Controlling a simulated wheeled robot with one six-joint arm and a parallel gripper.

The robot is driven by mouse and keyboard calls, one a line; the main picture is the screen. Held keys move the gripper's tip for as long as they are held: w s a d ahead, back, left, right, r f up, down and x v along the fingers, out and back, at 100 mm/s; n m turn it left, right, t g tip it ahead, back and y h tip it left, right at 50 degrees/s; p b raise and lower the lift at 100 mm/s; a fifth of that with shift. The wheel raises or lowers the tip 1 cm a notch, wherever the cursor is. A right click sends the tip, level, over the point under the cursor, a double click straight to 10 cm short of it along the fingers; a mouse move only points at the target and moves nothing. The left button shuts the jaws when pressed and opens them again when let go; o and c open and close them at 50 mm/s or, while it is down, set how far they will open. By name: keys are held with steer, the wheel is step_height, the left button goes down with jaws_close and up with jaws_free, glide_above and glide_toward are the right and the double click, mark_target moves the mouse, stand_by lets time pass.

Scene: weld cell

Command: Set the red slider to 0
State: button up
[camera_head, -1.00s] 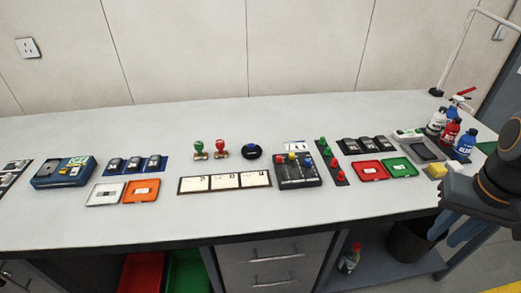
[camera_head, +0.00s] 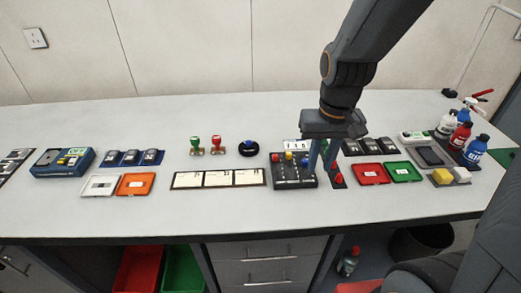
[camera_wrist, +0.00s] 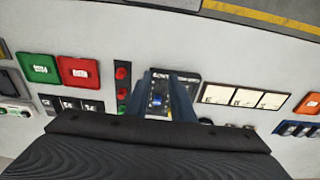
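The slider box (camera_head: 293,184) is a dark panel on the bench with red, yellow and blue knobs. The red slider knob (camera_head: 275,158) is at its left, near the back end of its track. The yellow knob (camera_head: 289,155) and blue knob (camera_head: 304,162) sit to its right. A white display (camera_head: 297,146) with small digits stands behind the box. My gripper (camera_head: 320,170) points down at the box's right edge, fingers apart and empty. In the wrist view the blue knob (camera_wrist: 156,99) shows between the fingers; the red knob cannot be made out there.
Red and green pegs on a dark strip (camera_head: 339,185) stand close to the right of my gripper, partly hidden. White cards (camera_head: 219,179) lie left of the box. Red and green trays (camera_head: 371,174) are to the right. The front bench strip is clear.

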steer(key=g, duration=0.1)
glide_above(276, 156)
steer(key=shift+r+b, duration=0.1)
steer(key=shift+b, duration=0.25)
steer(key=shift+w+a+f, duration=0.1)
steer(key=shift+w+f, duration=0.05)
steer(key=shift+f, duration=0.05)
steer(key=shift+f+p, duration=0.9)
steer(key=shift+f, duration=2.75)
jaws_close()
